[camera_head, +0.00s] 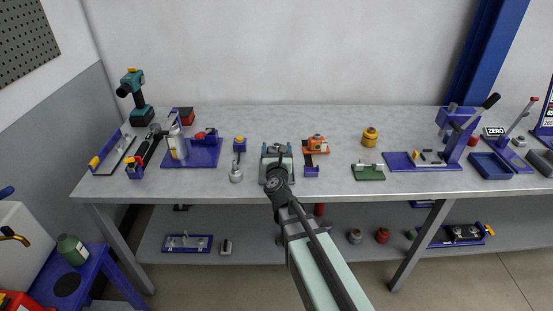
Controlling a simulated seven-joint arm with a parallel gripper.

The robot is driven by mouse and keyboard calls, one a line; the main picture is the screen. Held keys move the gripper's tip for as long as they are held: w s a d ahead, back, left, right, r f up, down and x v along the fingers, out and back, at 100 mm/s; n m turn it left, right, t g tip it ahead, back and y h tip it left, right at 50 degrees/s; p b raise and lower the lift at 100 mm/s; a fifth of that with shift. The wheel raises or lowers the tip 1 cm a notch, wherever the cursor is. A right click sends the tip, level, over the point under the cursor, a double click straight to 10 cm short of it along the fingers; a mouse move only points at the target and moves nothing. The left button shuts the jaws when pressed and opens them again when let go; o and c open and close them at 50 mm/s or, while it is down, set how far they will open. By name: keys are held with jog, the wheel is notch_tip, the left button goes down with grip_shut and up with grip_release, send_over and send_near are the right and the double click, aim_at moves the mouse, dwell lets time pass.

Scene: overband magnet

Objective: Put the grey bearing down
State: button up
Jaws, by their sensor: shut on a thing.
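My gripper (277,154) is over the front middle of the grey workbench (340,182), reaching in from the front edge. It is shut on the grey bearing, which is too small and too covered by the gripper and wrist to make out clearly. I cannot tell whether the bearing touches the bench top.
Close on the right is an orange fixture (316,145). A green-based block (368,172) and yellow part (370,137) stand farther right, with bare bench between.

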jog(key=shift+f, duration=1.95)
jog(key=shift+f, duration=0.1)
jog(key=o, duration=1.5)
jog(key=s, duration=0.7)
jog(key=shift+s, duration=0.25)
